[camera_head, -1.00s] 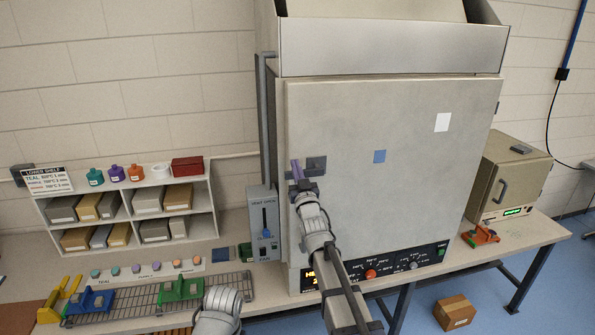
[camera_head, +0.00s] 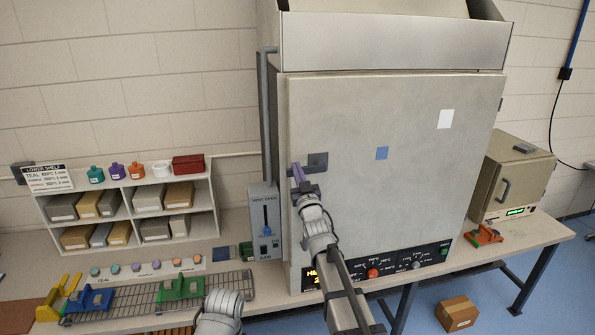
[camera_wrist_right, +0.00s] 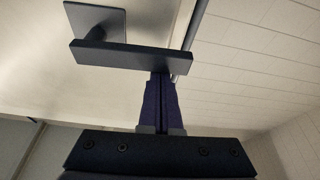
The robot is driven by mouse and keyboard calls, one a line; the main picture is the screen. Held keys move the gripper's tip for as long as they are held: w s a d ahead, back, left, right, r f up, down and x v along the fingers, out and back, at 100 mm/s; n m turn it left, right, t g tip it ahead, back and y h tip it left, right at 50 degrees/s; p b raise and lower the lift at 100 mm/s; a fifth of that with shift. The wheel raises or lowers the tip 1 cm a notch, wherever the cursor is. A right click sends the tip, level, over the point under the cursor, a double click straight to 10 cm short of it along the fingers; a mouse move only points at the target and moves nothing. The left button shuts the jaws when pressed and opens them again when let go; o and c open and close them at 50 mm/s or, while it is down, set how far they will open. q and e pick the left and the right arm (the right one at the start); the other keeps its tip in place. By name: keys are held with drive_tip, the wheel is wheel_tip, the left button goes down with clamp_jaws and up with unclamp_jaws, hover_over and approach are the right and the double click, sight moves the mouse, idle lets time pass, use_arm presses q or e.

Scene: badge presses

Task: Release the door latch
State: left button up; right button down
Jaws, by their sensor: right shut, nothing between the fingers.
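The latch on the large beige oven door (camera_head: 400,130) is a dark square plate (camera_head: 318,161) with a flat dark bar at the door's left edge. In the right wrist view the bar (camera_wrist_right: 130,57) stands off the plate (camera_wrist_right: 95,20) and lies across the picture, tilted slightly. My right gripper (camera_head: 297,168) is shut and empty, its purple fingers just below the bar's free end. In the wrist view the fingertips (camera_wrist_right: 161,76) meet the bar's lower edge; I cannot tell whether they touch. My left gripper is out of view.
A vent control box (camera_head: 265,225) stands left of the oven. A control panel (camera_head: 400,264) runs below the door. A shelf (camera_head: 133,218) and a wire rack (camera_head: 140,294) with coloured holders are at left. A smaller oven (camera_head: 513,178) stands at right.

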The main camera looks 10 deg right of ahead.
drive_tip(key=d+f+n+g+y+b, duration=0.1)
drive_tip(key=f+n, duration=0.4)
drive_tip(key=n, duration=0.5)
drive_tip(key=d+f+n+g+y+b, duration=0.2)
drive_tip(key=d+f+n+g+y, duration=0.1)
drive_tip(key=n, duration=0.6)
drive_tip(key=d+f+y, duration=0.1)
drive_tip(key=d, duration=0.1)
drive_tip(key=shift+d+f+n+y, duration=0.3)
drive_tip(key=shift+d+f+n, duration=0.05)
drive_tip(key=shift+f+n, duration=0.05)
drive_tip(key=shift+d, duration=0.1)
drive_tip(key=shift+a, duration=0.2)
drive_tip(key=a, duration=0.4)
drive_tip(key=v, duration=1)
drive_tip(key=shift+d+r, duration=0.15)
drive_tip(key=shift+r, duration=0.2)
